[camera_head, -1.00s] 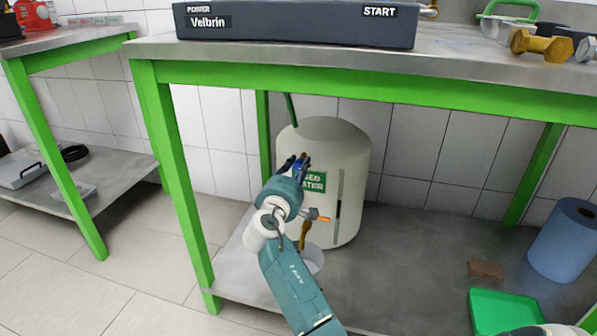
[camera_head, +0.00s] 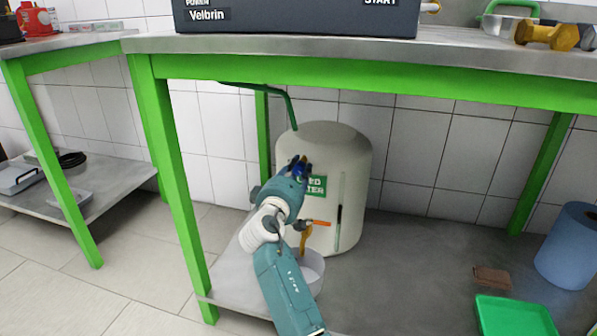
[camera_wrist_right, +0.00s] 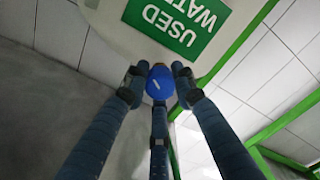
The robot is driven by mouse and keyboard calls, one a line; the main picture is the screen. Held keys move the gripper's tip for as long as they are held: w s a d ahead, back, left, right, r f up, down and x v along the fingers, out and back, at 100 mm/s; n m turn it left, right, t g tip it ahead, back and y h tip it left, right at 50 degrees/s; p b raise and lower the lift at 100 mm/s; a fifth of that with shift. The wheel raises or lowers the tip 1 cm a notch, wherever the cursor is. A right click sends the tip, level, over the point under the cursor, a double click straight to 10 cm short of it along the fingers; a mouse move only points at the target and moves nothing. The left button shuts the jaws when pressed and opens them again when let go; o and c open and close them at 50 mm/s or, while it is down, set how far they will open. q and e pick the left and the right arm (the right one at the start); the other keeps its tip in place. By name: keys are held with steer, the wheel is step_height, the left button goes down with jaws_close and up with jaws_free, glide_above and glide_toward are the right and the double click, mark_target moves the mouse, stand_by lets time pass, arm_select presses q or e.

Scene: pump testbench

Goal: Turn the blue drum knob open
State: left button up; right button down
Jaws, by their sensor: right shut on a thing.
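The cream drum (camera_head: 345,160) stands on the lower shelf under the bench, with a green "USED WATER" label partly covered by my arm. Its blue knob (camera_head: 299,172) shows as a small blue patch between my fingers. In the right wrist view the knob (camera_wrist_right: 160,83) is round and blue with a short slanted white line. My right gripper (camera_head: 300,166) is shut on it; in the right wrist view its fingers (camera_wrist_right: 159,78) sit around the knob, one at each side and one below. My left gripper is out of view.
A pale bowl (camera_head: 312,272) stands below the drum front, partly behind my arm. A brownish spout-like part (camera_head: 306,240) and an orange bar (camera_head: 318,223) are nearby. Green table legs (camera_head: 180,190) flank the space. A green tray (camera_head: 515,317) and blue roll (camera_head: 570,245) are right.

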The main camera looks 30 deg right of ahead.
steer(key=shift+f, duration=0.25)
steer(key=c, duration=1.4)
jaws_free()
steer(key=shift+s, duration=0.1)
steer(key=shift+r, duration=0.1)
